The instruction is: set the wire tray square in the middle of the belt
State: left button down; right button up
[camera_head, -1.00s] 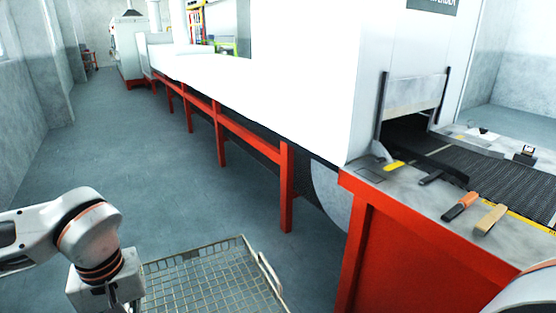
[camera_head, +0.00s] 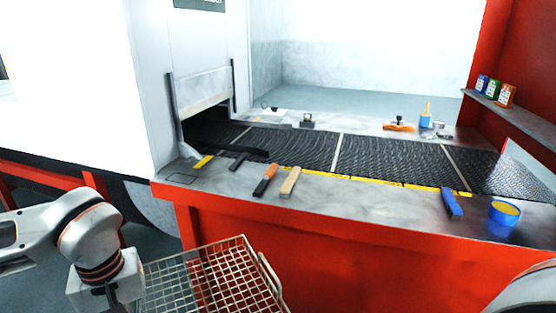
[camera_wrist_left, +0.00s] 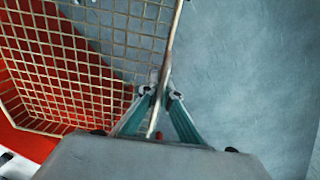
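The wire tray (camera_head: 215,275), a shallow metal mesh basket with a raised handle at its right end, hangs at the bottom of the head view in front of the red belt frame. My left gripper (camera_head: 115,298) is at its left end. In the left wrist view the fingers of my left gripper (camera_wrist_left: 161,95) close on the rim wire of the tray (camera_wrist_left: 95,45). The dark mesh belt (camera_head: 385,156) runs from the oven opening to the right, beyond and above the tray. My right gripper is out of view.
On the belt's near ledge lie an orange-handled tool (camera_head: 265,180), a wooden block (camera_head: 290,181), a blue item (camera_head: 452,204) and a blue pot (camera_head: 503,217). An orange tool (camera_head: 398,127) and blue container (camera_head: 425,121) sit on the far ledge.

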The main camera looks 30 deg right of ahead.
aim_at(394, 156)
jog(key=z, duration=1.3)
